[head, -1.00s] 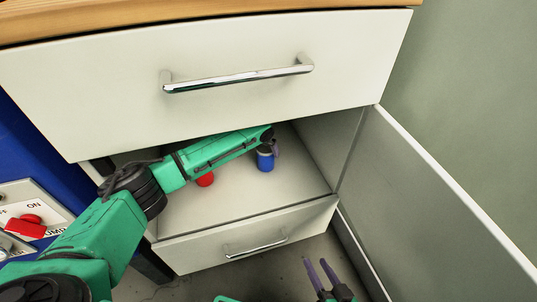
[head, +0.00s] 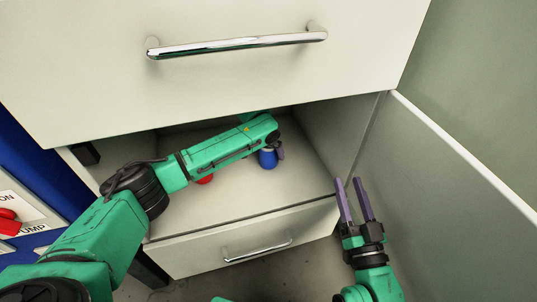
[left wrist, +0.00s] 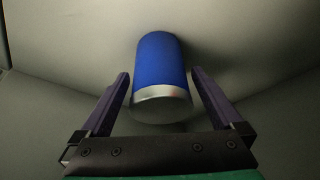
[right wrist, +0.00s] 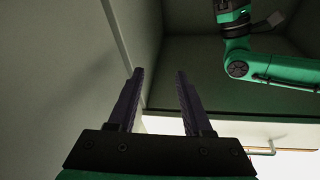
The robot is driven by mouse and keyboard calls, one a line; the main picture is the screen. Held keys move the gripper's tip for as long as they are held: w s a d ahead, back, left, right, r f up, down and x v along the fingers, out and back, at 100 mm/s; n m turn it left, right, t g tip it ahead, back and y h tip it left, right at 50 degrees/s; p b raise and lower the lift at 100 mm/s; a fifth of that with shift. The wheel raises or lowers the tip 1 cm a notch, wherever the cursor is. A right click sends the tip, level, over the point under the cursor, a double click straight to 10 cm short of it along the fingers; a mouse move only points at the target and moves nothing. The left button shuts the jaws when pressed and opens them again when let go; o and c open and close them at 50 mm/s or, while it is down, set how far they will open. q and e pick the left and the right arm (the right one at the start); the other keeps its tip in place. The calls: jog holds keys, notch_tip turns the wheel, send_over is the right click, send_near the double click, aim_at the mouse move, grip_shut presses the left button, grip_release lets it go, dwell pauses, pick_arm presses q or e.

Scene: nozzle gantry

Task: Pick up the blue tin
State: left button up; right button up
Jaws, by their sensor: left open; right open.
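The blue tin (head: 268,159) stands on the cabinet's shelf floor, partly hidden behind my left arm in the head view. In the left wrist view, the blue tin (left wrist: 161,75) with its silver rim lies between the two purple fingers of my left gripper (left wrist: 160,90). That gripper is open, with a gap on each side of the tin. In the head view only a bit of the left gripper (head: 280,151) shows beside the tin. My right gripper (head: 354,186) is open and empty in front of the cabinet's right side. It also shows in the right wrist view (right wrist: 160,78).
A red object (head: 205,179) is on the shelf left of the tin, partly covered by my left arm. A closed drawer (head: 80,95) is above and a lower drawer (head: 190,257) below. An open door (head: 450,190) bounds the right side. A panel with a red switch (head: 10,224) is at the left.

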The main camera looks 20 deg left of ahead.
pick_arm(q)
jog(key=shift+w+f, duration=0.15)
jog(key=shift+f, duration=0.1)
grip_shut()
pick_arm(e)
notch_tip(320, 180, up, 6)
jog(key=w+t, duration=0.1)
jog(key=t, duration=0.1)
jog(key=shift+d+r+y, duration=0.25)
jog(key=shift+d+y, duration=0.05)
